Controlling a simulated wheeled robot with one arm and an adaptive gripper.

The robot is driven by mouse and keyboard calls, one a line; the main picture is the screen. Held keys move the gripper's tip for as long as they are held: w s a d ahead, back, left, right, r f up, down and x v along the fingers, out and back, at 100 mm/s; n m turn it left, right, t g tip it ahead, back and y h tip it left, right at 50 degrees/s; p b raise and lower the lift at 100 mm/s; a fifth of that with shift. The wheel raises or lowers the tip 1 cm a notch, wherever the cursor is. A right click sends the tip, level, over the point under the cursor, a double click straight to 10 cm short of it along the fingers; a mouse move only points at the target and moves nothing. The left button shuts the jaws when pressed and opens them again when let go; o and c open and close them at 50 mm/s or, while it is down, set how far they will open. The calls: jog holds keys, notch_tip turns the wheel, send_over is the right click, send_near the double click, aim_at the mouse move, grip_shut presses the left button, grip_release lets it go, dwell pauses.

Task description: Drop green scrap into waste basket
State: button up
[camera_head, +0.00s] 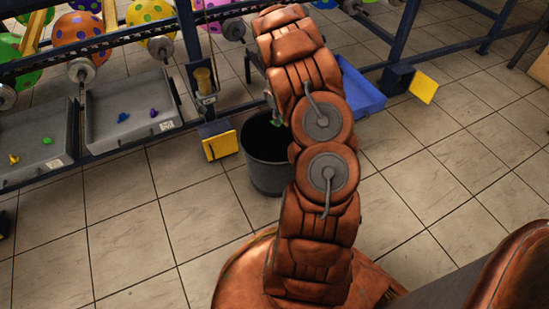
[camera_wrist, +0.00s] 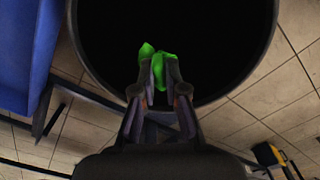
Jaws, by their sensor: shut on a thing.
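The green scrap (camera_wrist: 158,62) is a small crumpled bright green piece between my fingertips in the wrist view. My gripper (camera_wrist: 156,80) is shut on it. Behind and below it in that view is the dark round opening of the waste basket (camera_wrist: 262,52). In the head view the waste basket (camera_head: 268,178) is a dark grey bin on the floor, partly hidden by my arm. A bit of the green scrap (camera_head: 277,123) shows over the basket's opening; most of my gripper is hidden there.
Grey trays (camera_head: 133,140) with small coloured scraps stand at left under a blue frame with dotted balloons. A blue bin (camera_head: 362,95) is behind my arm. A yellow-ended post (camera_head: 221,145) stands close left of the basket. Tiled floor in front is clear.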

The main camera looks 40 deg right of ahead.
jog(key=shift+f+b, duration=0.75)
jog(key=shift+f, duration=1)
jog(key=o, duration=0.8)
jog(key=shift+c, duration=0.2)
jog(key=shift+r, duration=0.2)
notch_tip(320, 180, up, 12)
jog(key=shift+f, duration=0.1)
